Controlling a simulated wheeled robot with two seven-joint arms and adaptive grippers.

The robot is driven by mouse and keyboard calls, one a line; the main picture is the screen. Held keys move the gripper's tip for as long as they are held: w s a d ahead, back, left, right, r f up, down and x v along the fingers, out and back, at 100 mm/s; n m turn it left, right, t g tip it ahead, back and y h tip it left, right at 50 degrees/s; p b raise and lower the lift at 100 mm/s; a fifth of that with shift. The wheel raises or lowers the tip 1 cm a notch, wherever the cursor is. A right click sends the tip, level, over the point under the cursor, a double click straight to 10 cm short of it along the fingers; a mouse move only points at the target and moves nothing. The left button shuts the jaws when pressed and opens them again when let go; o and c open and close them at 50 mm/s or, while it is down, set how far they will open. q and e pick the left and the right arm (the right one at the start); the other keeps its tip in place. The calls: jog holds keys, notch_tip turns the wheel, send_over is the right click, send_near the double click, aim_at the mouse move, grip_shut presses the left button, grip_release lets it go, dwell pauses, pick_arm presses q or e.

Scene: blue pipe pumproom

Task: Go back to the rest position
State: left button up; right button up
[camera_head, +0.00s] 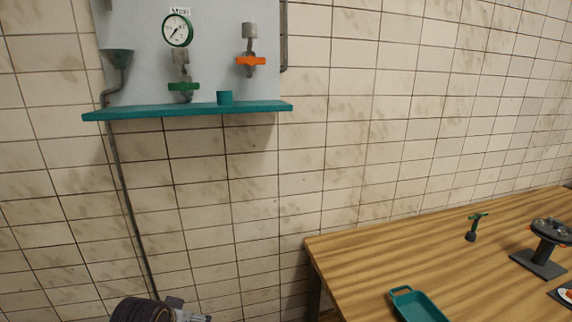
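At the bottom edge, left of centre, a dark ribbed round body with grey metal parts (175,309) shows, cut off by the frame. It appears to be the end of my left arm with its gripper. Its fingertips cannot be made out, so I cannot tell whether it is open or shut. It is below the teal shelf and left of the wooden table, with a gap to both. My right gripper is not in view.
A teal shelf (190,109) under a grey panel carries a small teal cup (224,98). Above are a gauge (177,30), green valve (183,87), orange valve (251,61) and funnel (117,57). The wooden table (390,251) holds a teal tray (402,291) and a dark stand (539,263).

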pick_arm(q)
jog(key=shift+s+d+f+g, duration=1.7)
jog(key=shift+s+f, duration=3.85)
jog(key=shift+s, duration=2.35)
jog(key=s+f+g, duration=0.1)
jog(key=s+f, duration=0.2)
jog(key=f, duration=3.1)
jog(key=s+a+f, duration=0.2)
jog(key=s+f, duration=0.7)
jog(key=s, duration=0.2)
jog(key=s+a+f+m+g, duration=0.1)
jog(key=s+a+f, duration=0.1)
jog(key=s+f, duration=0.7)
jog(key=shift+s+f, duration=0.35)
jog(key=shift+s, duration=0.6)
